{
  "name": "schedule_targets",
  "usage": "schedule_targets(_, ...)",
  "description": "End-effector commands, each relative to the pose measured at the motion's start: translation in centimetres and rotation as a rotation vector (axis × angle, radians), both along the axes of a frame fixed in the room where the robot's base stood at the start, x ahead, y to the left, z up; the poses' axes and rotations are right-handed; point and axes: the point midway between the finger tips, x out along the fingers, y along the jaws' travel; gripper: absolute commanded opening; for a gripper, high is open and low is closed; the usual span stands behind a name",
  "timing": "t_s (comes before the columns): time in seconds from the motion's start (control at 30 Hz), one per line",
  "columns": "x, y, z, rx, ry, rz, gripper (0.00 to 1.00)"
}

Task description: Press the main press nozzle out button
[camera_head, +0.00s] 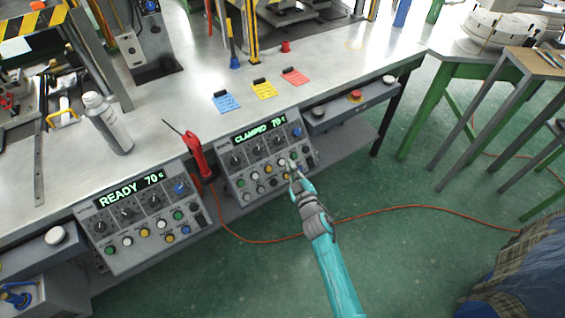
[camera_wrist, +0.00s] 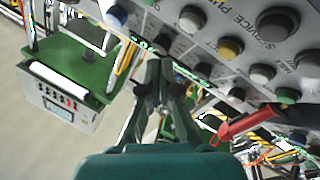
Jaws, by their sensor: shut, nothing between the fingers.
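The right control panel (camera_head: 267,157) at the table's front edge reads "CLAMPED 70" and carries knobs and rows of coloured buttons. My gripper (camera_head: 292,168) is at the panel's lower right, its fingertips over or against the buttons there. In the wrist view, my gripper (camera_wrist: 158,58) is shut and empty, its tips close to the panel face beside a dark button (camera_wrist: 163,42). A yellow button (camera_wrist: 229,47), a white button (camera_wrist: 190,18) and a green button (camera_wrist: 287,95) show nearby. I cannot tell whether the tips touch a button. The nozzle out label is not readable.
A left control panel (camera_head: 144,216) reads "READY 70". A red tool (camera_head: 197,155) hangs between the panels and shows in the wrist view (camera_wrist: 245,123). An orange cable (camera_head: 400,208) crosses the green floor.

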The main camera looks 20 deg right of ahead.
Motion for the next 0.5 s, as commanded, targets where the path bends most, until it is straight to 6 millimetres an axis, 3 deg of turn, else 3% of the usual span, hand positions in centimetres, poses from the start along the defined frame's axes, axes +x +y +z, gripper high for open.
schedule_targets(0.2, -1.2, -0.4, 1.1, -0.001, -0.001, 0.000, 0.00)
schedule_targets(0.5, -1.4, -0.5, 1.3, -0.001, -0.001, -0.001, 0.00)
